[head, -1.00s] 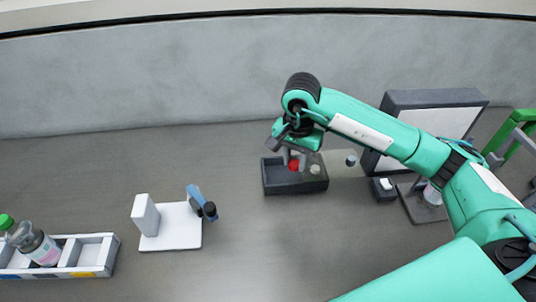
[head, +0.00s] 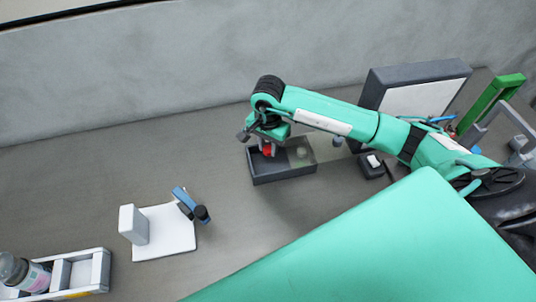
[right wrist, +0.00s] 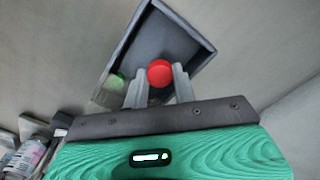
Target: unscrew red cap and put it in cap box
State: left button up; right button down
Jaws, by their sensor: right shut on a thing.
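The red cap (head: 267,150) is between the fingers of my right gripper (head: 265,143), over the left part of the dark cap box (head: 283,178). In the right wrist view the red cap (right wrist: 160,73) sits at the tips of the two grey fingers, with the dark box wall (right wrist: 197,38) around and behind it. My right gripper is shut on the cap. Whether the cap touches the box floor cannot be told. A bottle (head: 36,277) lies tilted in a white rack (head: 95,268) at the lower left. My left gripper is not in view.
A pale round piece (head: 303,153) is in the right part of the box. A white stand with a blue part (head: 165,235) is left of centre. A dark-framed panel (head: 415,95) and a green frame (head: 490,105) stand at right. The table between stand and box is clear.

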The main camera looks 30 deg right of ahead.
aim_at(268, 165)
jog(key=shift+f, duration=0.95)
notch_tip(268, 165, down, 4)
jog(key=shift+r+p, duration=0.1)
jog(key=shift+p, duration=0.6)
jog(key=shift+f, duration=0.35)
jog(key=shift+f, duration=0.1)
jog(key=shift+f, duration=0.15)
jog(key=c, duration=1.1)
grip_release()
